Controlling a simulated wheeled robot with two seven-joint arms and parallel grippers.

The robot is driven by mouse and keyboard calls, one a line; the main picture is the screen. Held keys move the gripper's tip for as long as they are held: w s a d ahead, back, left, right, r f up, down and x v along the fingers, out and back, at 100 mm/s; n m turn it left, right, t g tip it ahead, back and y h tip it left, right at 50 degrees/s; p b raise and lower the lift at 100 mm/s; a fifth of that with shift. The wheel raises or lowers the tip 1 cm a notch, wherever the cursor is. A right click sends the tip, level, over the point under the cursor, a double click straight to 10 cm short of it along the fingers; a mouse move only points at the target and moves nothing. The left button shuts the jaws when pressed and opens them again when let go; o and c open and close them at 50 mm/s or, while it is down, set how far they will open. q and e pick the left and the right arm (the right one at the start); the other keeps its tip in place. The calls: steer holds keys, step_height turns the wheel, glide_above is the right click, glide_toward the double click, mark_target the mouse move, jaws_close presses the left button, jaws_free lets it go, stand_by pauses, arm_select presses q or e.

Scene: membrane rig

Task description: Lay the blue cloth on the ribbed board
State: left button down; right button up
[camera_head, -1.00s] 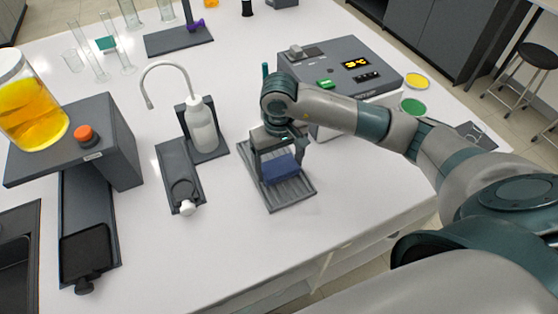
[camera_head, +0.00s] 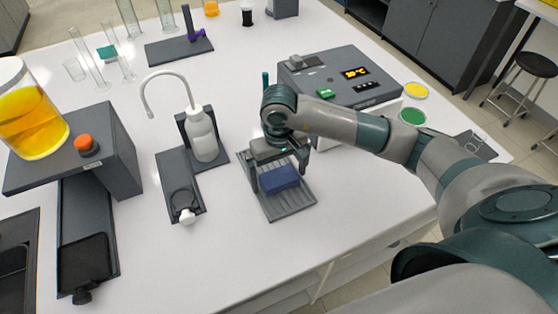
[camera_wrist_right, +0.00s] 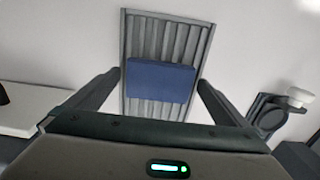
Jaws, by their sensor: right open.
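The blue cloth (camera_head: 280,180), a folded block-like piece, lies on the grey ribbed board (camera_head: 292,209) on the white bench. In the right wrist view the cloth (camera_wrist_right: 161,80) rests across the ribs of the board (camera_wrist_right: 165,37), inside its long edges. My right gripper (camera_head: 279,181) is over the board with its fingers open on either side of the cloth. In the right wrist view a gap shows between each finger and the cloth. My left gripper is in neither view.
A wash bottle (camera_head: 203,136) stands in a dark holder left of the board. A grey device with a yellow display (camera_head: 340,75) stands behind it. A tank of orange liquid (camera_head: 32,115) sits at the far left. The bench in front of the board is clear.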

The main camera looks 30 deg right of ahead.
mark_target(279, 176)
steer(key=shift+r, duration=0.2)
step_height(279, 176, up, 12)
steer(key=b, duration=0.4)
steer(key=shift+b, duration=0.3)
steer(key=shift+f, duration=0.1)
